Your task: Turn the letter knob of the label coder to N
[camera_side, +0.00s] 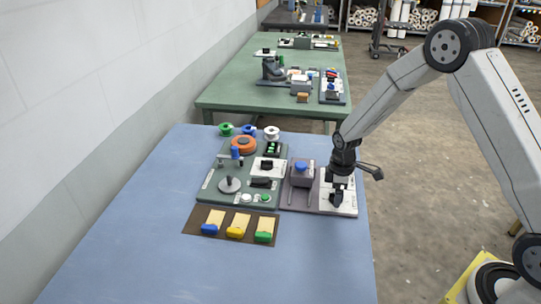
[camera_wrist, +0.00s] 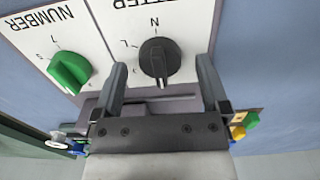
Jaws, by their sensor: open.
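In the wrist view the black letter knob (camera_wrist: 159,60) sits on a white panel (camera_wrist: 200,25) with upside-down, partly cut-off lettering. The letter N shows above the knob and an L to its left. My gripper (camera_wrist: 161,66) is open, with one finger on each side of the knob and gaps between. In the side view my gripper (camera_side: 339,186) points down over the white panel (camera_side: 349,203) at the table's right, hiding most of the knob.
A green knob (camera_wrist: 70,71) on the NUMBER panel (camera_wrist: 35,38) is close on the left. In the side view a grey box with a blue top (camera_side: 301,168) stands just left of my gripper. Yellow, blue and green blocks lie on a brown mat (camera_side: 192,225). The blue table's front (camera_side: 210,275) is clear.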

